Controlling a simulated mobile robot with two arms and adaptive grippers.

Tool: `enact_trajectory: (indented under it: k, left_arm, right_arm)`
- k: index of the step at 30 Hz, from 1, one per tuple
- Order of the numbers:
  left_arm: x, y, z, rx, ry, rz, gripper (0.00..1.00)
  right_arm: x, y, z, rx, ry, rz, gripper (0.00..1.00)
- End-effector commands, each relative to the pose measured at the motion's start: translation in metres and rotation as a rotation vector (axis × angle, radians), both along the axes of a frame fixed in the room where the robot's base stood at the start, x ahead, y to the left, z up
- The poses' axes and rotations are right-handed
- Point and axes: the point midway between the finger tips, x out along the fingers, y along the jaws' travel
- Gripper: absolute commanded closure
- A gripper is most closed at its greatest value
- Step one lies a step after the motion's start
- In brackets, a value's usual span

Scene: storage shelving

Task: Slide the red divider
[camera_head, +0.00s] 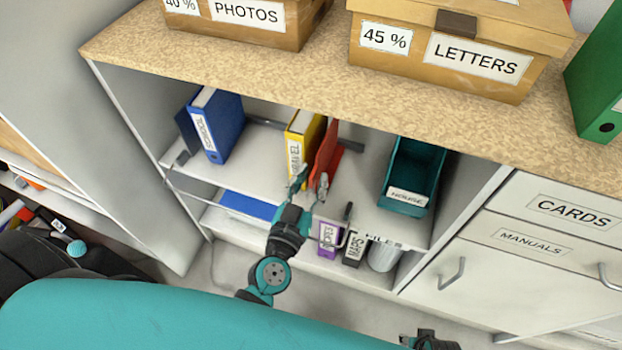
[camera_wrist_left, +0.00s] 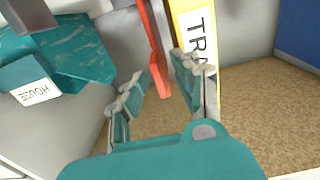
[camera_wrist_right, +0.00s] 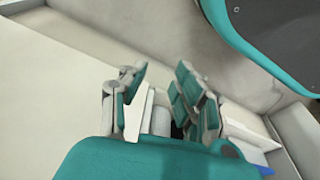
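The red divider (camera_head: 326,150) stands upright on the upper shelf, just right of the yellow TRAVEL binder (camera_head: 303,140). My left gripper (camera_head: 310,182) is open at the divider's front edge. In the left wrist view the divider (camera_wrist_left: 152,45) reaches down between the two open fingertips (camera_wrist_left: 160,78), with the yellow binder (camera_wrist_left: 198,45) close beside the right-hand finger. I cannot tell whether a finger touches either one. My right gripper (camera_head: 432,342) is at the bottom edge of the head view. In the right wrist view it is open and empty (camera_wrist_right: 158,75).
A blue binder (camera_head: 215,125) stands left on the shelf, and a teal HOUSE box (camera_head: 411,175) stands right. A rail (camera_head: 350,145) runs along the back. Clear shelf lies between divider and HOUSE box. Purple and black binders (camera_head: 327,240) stand below. Cardboard boxes (camera_head: 450,80) sit on top.

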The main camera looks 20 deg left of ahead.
Motion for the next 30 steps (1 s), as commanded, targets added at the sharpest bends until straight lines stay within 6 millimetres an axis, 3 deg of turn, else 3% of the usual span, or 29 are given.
enact_trajectory:
  k: [1, 7, 23, 26, 30]
  left_arm:
    - [0.0, 0.0, 0.0, 0.0, 0.0, 0.0, 0.73]
    - [0.0, 0.0, 0.0, 0.0, 0.0, 0.0, 0.99]
    - [0.0, 0.003, 0.0, 0.001, 0.0, 0.001, 1.0]
    - [0.0, 0.011, 0.001, 0.003, 0.0, 0.001, 1.0]
    - [0.001, 0.036, 0.002, 0.008, -0.001, 0.0, 1.0]
  right_arm:
    - [0.0, 0.0, 0.0, 0.0, -0.001, 0.0, 0.69]
    - [0.0, 0.0, 0.0, 0.001, -0.001, 0.0, 0.69]
    - [0.001, 0.001, 0.002, 0.002, -0.003, 0.0, 0.69]
    - [0.0, 0.001, 0.001, 0.002, -0.006, 0.0, 0.69]
    - [-0.013, -0.001, -0.019, 0.0, 0.016, 0.002, 0.69]
